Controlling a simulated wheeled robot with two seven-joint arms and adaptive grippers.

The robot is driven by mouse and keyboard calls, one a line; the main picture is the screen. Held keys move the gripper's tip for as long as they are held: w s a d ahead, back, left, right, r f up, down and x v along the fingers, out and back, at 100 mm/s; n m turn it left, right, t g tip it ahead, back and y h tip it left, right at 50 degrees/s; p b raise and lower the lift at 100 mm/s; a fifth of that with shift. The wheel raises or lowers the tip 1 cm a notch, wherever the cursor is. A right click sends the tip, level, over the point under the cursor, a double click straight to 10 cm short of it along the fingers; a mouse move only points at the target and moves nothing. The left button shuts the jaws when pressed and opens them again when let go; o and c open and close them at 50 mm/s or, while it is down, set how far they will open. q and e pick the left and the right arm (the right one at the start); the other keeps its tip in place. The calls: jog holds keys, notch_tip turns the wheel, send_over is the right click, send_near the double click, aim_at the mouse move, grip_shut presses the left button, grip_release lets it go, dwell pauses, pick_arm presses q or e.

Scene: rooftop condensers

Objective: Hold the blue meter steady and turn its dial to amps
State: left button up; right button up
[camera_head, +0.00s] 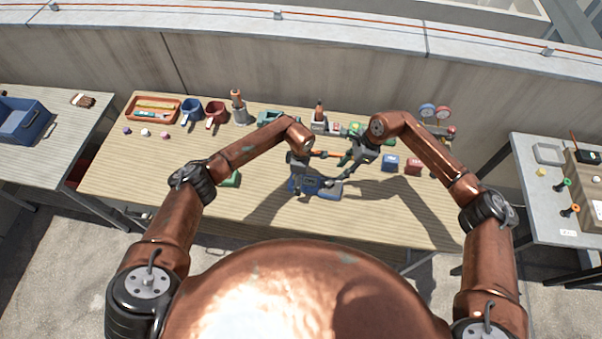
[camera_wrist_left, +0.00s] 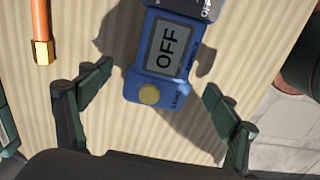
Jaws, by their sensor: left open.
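The blue meter (camera_head: 297,185) lies on the wooden table in front of me. In the left wrist view the meter (camera_wrist_left: 186,88) shows a screen reading OFF and a round yellow button. A grey part with lettering is cut off at the top edge, and I cannot make out the dial. My left gripper (camera_wrist_left: 158,78) is open, with one finger on each side of the meter and gaps between. It hovers over the meter in the head view (camera_head: 300,177).
Bins and mugs (camera_head: 190,110) line the table's back left. A green item (camera_head: 231,180) lies left of the meter. The front of the table is clear.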

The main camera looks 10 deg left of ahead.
pick_arm(q)
jog(key=shift+f, duration=0.95)
